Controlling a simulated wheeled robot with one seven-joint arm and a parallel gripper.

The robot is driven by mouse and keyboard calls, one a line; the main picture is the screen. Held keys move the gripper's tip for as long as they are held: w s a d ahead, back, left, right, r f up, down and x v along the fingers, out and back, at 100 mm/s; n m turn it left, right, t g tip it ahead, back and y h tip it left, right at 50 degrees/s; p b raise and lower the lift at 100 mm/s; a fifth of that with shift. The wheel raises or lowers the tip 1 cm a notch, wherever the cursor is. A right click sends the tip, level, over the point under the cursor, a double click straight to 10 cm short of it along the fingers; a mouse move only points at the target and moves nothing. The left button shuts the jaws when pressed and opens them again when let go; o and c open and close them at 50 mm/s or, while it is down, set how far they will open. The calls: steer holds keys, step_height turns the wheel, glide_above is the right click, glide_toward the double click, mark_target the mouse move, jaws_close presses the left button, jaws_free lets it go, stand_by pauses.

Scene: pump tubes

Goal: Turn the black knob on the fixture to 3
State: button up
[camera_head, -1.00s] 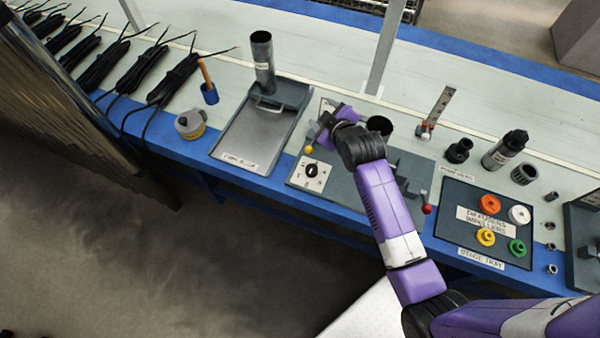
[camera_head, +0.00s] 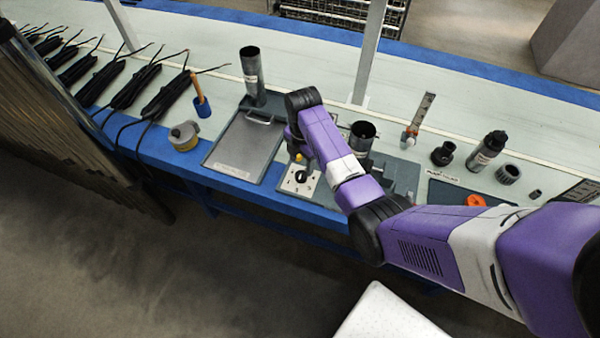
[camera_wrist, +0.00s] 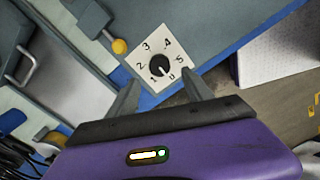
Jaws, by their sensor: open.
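The black knob (camera_wrist: 159,67) sits at the centre of a white dial plate (camera_wrist: 149,45) with numbers around it, 1 to 5 among them. A small light mark on the knob seems to face the lower right, near the lowest label; it is too small to be sure. In the head view the knob (camera_head: 300,176) shows at the front left of the grey fixture (camera_head: 325,198). My gripper (camera_wrist: 161,88) is open, with its fingers apart and nothing between them. The fingertips lie at the near side of the dial, one to each side of the knob. I see no contact with it.
A yellow ball-ended lever (camera_wrist: 119,46) stands close to the dial. A dark cylinder (camera_head: 362,136) stands on the fixture behind my arm. A grey tray (camera_head: 243,148) lies to the left. The right part of the fixture is partly hidden by my arm.

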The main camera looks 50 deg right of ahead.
mark_target(301, 174)
step_height(301, 174, down, 7)
steer(key=shift+w+r, duration=0.1)
steer(key=shift+r, duration=0.1)
jaws_close()
stand_by(0.3)
